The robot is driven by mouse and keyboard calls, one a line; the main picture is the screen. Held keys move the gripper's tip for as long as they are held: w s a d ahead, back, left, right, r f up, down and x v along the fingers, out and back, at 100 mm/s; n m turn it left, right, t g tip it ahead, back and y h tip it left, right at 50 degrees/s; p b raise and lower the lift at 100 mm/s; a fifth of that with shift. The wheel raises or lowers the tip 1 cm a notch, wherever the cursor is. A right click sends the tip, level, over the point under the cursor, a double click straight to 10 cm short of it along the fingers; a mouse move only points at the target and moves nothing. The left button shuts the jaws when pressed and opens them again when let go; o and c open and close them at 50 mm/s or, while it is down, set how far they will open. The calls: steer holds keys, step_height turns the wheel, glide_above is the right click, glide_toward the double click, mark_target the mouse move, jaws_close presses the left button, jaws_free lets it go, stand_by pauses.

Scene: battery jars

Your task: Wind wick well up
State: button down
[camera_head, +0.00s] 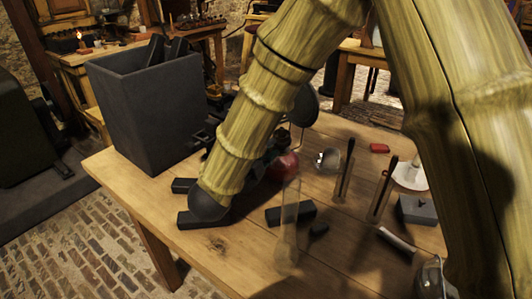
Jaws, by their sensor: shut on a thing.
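A lamp with a round red body (284,165) stands on the wooden table, partly behind my bamboo-like arm. A dark rounded plate (305,106) shows above it; I cannot tell whether it belongs to the lamp. My gripper (268,158) is mostly hidden by my arm, with dark parts showing close against the lamp's left side. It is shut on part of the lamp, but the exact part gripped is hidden. The wick and its winding knob cannot be made out. A clear glass tube (289,228) stands upright in front of the lamp.
A tall dark bin (145,115) stands at the table's left back. Dark blocks (290,213), a glass jar (328,160), thin upright dark rods (384,188), a small red item (379,148) and a grey box (417,210) crowd the right.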

steer(key=c, duration=1.3)
jaws_free()
steer(key=v, duration=1.2)
steer(key=shift+d, duration=0.1)
